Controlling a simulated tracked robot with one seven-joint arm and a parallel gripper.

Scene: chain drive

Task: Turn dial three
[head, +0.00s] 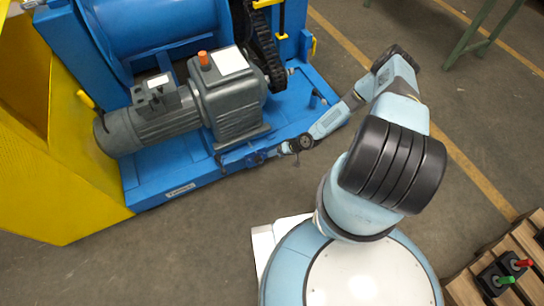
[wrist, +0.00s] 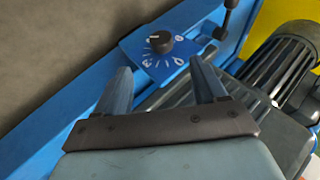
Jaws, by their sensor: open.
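In the wrist view a round black dial knob (wrist: 159,42) stands on a blue plate (wrist: 172,71) with white marks and figures around it. One figure at its lower left looks like a 3; the others are hard to read, and I cannot tell the pointer's exact setting. My gripper (wrist: 160,64) is open, its two fingers apart on either side of the plate in the picture. The knob shows beyond the fingertips, between their lines, and nothing is held. In the head view my gripper (head: 258,157) is small, at the front edge of the blue base; the dial cannot be made out there.
A grey motor and gearbox (head: 230,98) stands on the blue base (head: 168,175) close behind my gripper. A black chain (head: 264,45) and a yellow panel (head: 75,165) are nearby. A wooden pallet (head: 466,290) lies at lower right. The floor in front is clear.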

